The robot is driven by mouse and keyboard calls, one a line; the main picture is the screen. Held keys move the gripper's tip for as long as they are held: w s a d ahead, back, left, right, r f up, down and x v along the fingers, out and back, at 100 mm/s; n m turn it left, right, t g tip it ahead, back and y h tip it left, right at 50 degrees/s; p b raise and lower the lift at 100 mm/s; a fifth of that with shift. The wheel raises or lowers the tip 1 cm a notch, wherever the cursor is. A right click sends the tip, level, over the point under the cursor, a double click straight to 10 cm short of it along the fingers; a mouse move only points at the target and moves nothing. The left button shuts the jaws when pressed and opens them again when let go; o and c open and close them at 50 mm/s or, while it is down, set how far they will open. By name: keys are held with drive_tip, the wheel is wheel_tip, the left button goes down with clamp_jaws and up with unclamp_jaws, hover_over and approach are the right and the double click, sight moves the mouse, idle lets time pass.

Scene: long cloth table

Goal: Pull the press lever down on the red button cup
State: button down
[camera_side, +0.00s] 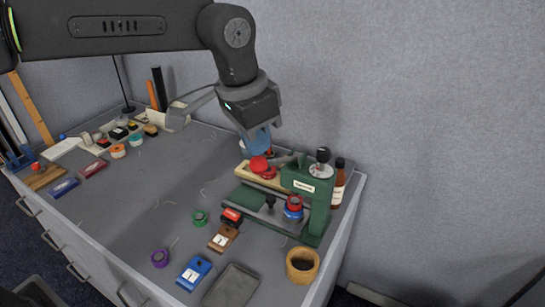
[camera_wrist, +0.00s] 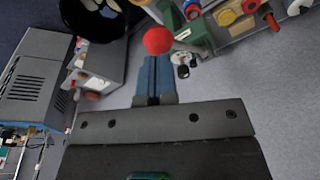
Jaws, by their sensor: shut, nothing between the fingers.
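A green press (camera_side: 308,192) stands near the right end of the table, upright, with a black knob (camera_side: 323,154) on top. It also shows in the wrist view (camera_wrist: 197,35). A red ball, seemingly the lever's knob (camera_wrist: 158,40), sits just beyond my fingertips in the wrist view. A red cup with blue below it (camera_side: 293,204) sits at the press's front; whether it is the button cup I cannot tell. My gripper (camera_side: 259,150) points down left of the press top. Its blue fingers (camera_wrist: 157,62) are shut and empty. Contact with the red ball is unclear.
A wooden board with red parts (camera_side: 246,174) lies beside the press. A brown bottle (camera_side: 339,184) stands behind it. A wooden ring (camera_side: 302,265), a blue box (camera_side: 194,273) and a grey tray (camera_side: 231,286) lie in front. The table's middle is mostly clear.

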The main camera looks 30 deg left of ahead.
sight(253, 166)
drive_tip(key=shift+f, duration=0.9)
drive_tip(key=shift+s+f, duration=0.35)
drive_tip(key=shift+f, duration=0.4)
drive_tip(key=shift+s+f, duration=0.3)
drive_tip(key=shift+f, duration=0.45)
drive_tip(key=f, duration=0.3)
drive_tip(key=shift+s+f, duration=0.1)
drive_tip(key=shift+s, duration=0.2)
wheel_tip(253, 166, down, 3)
drive_tip(key=shift+s+f, duration=0.1)
drive_tip(key=shift+f, duration=0.15)
